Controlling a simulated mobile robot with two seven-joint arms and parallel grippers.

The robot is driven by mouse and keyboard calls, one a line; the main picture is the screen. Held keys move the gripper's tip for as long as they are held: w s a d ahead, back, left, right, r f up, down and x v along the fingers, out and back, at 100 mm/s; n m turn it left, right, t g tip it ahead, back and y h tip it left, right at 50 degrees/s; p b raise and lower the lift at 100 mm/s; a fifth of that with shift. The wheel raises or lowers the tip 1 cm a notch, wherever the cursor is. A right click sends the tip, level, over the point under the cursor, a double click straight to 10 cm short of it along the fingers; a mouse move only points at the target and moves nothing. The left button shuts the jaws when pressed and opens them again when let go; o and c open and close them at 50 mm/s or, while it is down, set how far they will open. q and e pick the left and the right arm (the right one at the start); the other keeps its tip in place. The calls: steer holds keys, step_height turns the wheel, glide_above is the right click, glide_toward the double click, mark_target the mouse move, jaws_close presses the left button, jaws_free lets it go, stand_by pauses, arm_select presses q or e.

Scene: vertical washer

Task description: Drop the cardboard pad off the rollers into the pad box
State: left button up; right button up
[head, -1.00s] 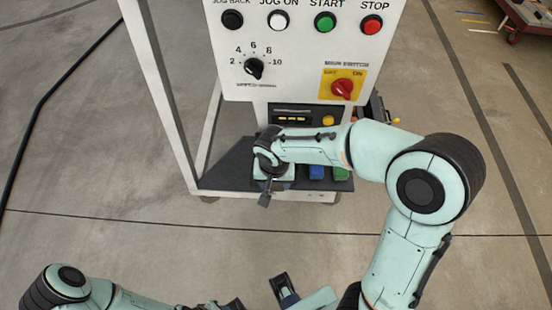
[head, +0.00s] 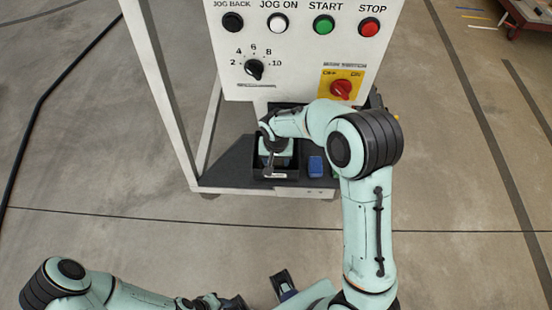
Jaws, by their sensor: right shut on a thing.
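A small black box with a pale label on its front (head: 287,174), which I take for the pad box, stands on the dark shelf below the control panel. My right gripper (head: 271,164) points down over and into this box. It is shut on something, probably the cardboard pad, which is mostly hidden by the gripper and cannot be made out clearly. The rollers cannot be made out behind my right arm. My left arm lies low along the bottom edge; its gripper's jaws are not clear there.
The white control panel (head: 300,90) rises just behind the box, with buttons, a dial and a red main switch (head: 341,88). A blue item (head: 316,164) sits on the shelf right of the box. The floor in front is clear; a black cable (head: 47,95) runs at left.

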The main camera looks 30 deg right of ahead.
steer(key=shift+w+d+f, duration=0.15)
steer(key=shift+w+f, duration=0.05)
steer(key=shift+f, duration=0.2)
steer(key=shift+f, duration=0.3)
steer(key=o, duration=1)
steer(key=shift+r, duration=0.1)
steer(key=shift+r, duration=0.1)
